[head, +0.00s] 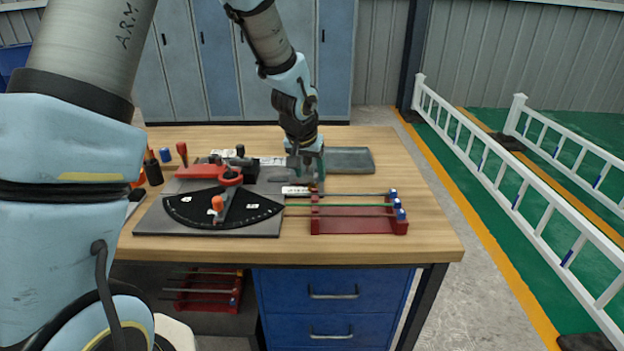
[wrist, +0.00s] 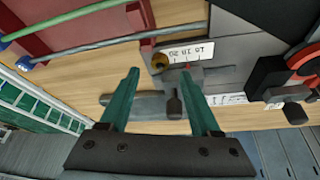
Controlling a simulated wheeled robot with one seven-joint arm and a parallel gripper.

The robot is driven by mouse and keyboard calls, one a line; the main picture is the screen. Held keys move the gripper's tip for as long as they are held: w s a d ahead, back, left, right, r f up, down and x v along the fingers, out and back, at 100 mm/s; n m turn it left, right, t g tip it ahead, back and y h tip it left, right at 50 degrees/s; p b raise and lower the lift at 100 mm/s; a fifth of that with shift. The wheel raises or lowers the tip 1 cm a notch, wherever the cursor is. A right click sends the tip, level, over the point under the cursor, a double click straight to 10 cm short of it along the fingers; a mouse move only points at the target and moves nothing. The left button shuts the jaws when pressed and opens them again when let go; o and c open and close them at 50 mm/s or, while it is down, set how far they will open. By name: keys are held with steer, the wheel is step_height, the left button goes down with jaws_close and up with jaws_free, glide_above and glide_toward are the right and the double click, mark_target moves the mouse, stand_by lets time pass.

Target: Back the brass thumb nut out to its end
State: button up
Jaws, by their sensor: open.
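The brass thumb nut (wrist: 160,62) is a small round brass piece beside a white number scale (wrist: 187,52) on the grey bending fixture. In the wrist view it appears between and just beyond my fingertips; I cannot tell the exact gap in depth. In the head view the nut is too small and crowded to make out clearly. My gripper (wrist: 160,72) has two green fingers, spread apart with nothing held. In the head view my gripper (head: 305,172) is low over the bench, at the right end of the fixture.
The fixture's black dial plate (head: 180,209) and red arm (head: 207,170) lie left of my gripper. A red rack (head: 350,226) with several rods is at front right. A grey tray (head: 350,160) lies behind. The bench's right end (head: 425,225) is clear.

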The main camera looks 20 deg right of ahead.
mark_target(313, 185)
steer(key=shift+p+x, duration=0.35)
steer(key=shift+x, duration=1.9)
jaws_close()
